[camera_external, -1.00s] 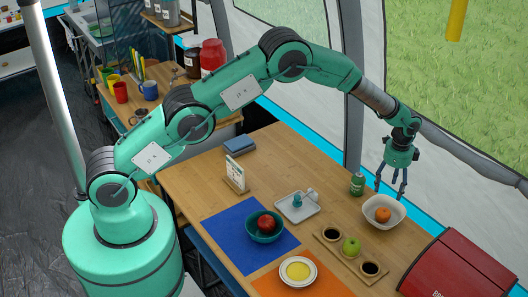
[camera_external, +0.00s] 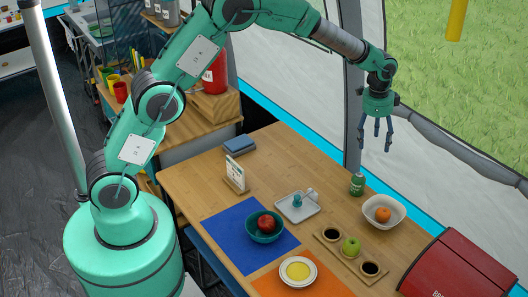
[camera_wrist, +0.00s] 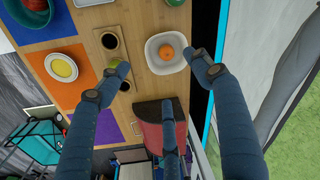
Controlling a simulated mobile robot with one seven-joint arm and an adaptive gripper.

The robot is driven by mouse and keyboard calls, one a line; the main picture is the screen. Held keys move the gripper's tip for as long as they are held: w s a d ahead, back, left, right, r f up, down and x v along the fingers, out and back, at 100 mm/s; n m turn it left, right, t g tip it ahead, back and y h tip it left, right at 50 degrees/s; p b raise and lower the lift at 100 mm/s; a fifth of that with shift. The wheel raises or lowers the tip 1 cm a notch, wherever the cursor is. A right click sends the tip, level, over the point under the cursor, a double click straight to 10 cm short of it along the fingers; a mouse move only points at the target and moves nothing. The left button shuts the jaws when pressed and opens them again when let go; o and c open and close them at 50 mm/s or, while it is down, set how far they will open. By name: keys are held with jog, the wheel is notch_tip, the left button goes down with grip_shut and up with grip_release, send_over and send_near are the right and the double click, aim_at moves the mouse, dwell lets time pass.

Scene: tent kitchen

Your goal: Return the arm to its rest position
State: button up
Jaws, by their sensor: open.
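My arm reaches from its green base over the table. My gripper (camera_external: 376,132) is open and empty, fingers pointing down. It hangs well above the far right part of the wooden table (camera_external: 190,180), above and behind the white bowl (camera_external: 396,218). An orange fruit (camera_external: 383,214) lies in that bowl, apart from my fingers. In the wrist view, my spread fingers (camera_wrist: 165,85) frame the scene, and the white bowl (camera_wrist: 152,62) with the orange (camera_wrist: 166,53) shows beyond them. A finger partly covers the green apple there.
The table holds a green bottle (camera_external: 357,184), a grey tray (camera_external: 310,210), a wooden board (camera_external: 335,250) with a green apple (camera_external: 350,246), a teal bowl (camera_external: 258,238) with a red apple, a yellow-filled dish (camera_external: 298,271) and a red box (camera_external: 455,270). A tent wall stands behind.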

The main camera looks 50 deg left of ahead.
jog(key=s+a+r+n+t, duration=0.1)
jog(key=s+a+r+n, duration=0.1)
jog(key=s+a+r, duration=0.4)
jog(key=s+a+r+n+b, duration=0.1)
jog(key=s+a+r+n, duration=0.15)
jog(key=s+r, duration=0.65)
jog(key=s+a+r+n+t, duration=0.1)
jog(key=s+a+r, duration=0.4)
jog(key=s+r, duration=0.25)
jog(key=s+a+n+t, duration=0.1)
jog(key=s+a+n, duration=0.1)
jog(key=s, duration=1.2)
jog(key=s+a+f+n+t+b, duration=0.1)
jog(key=s+a+n, duration=0.2)
jog(key=s, duration=1.1)
jog(key=shift+s+a+f, duration=0.25)
jog(key=shift+a+f, duration=0.05)
jog(key=shift+a, duration=0.8)
